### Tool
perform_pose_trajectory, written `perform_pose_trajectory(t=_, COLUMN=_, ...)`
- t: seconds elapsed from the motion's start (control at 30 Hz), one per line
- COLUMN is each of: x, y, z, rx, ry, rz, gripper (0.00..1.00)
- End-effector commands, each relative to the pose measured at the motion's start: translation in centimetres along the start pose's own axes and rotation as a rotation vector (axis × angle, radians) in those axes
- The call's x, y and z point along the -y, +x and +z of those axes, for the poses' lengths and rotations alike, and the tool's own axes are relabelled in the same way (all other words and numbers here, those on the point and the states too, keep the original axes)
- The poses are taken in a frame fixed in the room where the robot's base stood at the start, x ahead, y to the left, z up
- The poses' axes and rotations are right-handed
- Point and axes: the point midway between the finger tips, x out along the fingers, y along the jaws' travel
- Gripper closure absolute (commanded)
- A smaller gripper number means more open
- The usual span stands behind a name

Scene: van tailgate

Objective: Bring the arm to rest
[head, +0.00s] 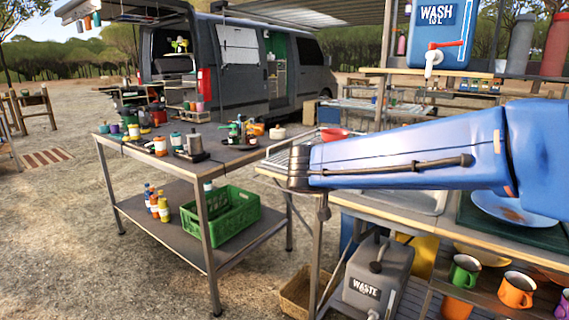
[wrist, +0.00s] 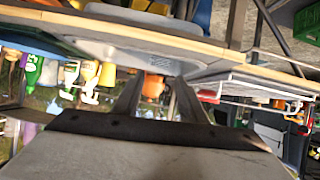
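My blue arm (head: 410,150) reaches in from the right edge of the head view, roughly level, above the sink counter. Its dark wrist end (head: 299,168) is near the counter's left end, by the wire rack. The gripper fingers cannot be made out in the head view. In the wrist view my gripper (wrist: 156,100) shows two dark fingers standing apart with nothing between them. The wrist picture is upside down, with the sink (wrist: 140,42) and the counter edge along its top.
A metal work table (head: 225,152) with bottles and tools stands left, a green crate (head: 222,215) on its lower shelf. The blue wash container (head: 441,35) is above the counter. Below are the waste canister (head: 378,275) and mugs (head: 516,290). Open gravel lies at left.

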Motion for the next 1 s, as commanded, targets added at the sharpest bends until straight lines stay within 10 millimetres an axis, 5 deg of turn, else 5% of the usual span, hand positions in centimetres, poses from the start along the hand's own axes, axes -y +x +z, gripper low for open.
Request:
perform_pose_trajectory(t=0.47, x=-11.3, y=0.5, z=4.9, rx=0.25, ry=-0.153, rz=0.042, gripper=0.62)
perform_pose_trajectory(t=0.7, x=-19.3, y=-1.4, z=11.1, rx=0.467, ry=-0.269, rz=-0.03, gripper=0.62)
perform_pose_trajectory(t=1.0, x=-25.1, y=-5.8, z=19.1, rx=0.637, ry=-0.369, rz=-0.253, gripper=0.62)
